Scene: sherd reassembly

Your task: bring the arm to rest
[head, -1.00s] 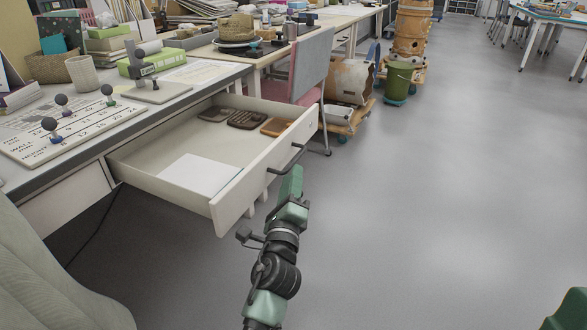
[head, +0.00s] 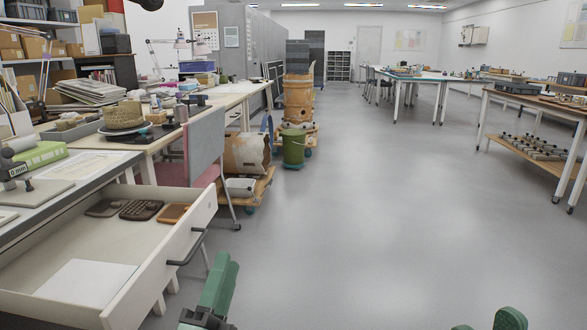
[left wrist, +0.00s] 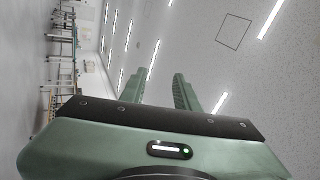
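My left gripper (head: 222,262) is low in the head view, just right of the open drawer's front and apart from it. In the left wrist view its two green fingers (left wrist: 159,80) stand apart with nothing between them, and the ceiling is behind. A green rounded part of my right side shows at the bottom right of the head view; I cannot see right gripper fingers.
A drawer (head: 150,262) stands open at the left, holding a white sheet (head: 86,281), dark trays (head: 141,209) and a brown piece (head: 173,214). A chair (head: 206,150) and a green bucket (head: 293,149) stand beyond. The floor (head: 370,210) at centre is clear.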

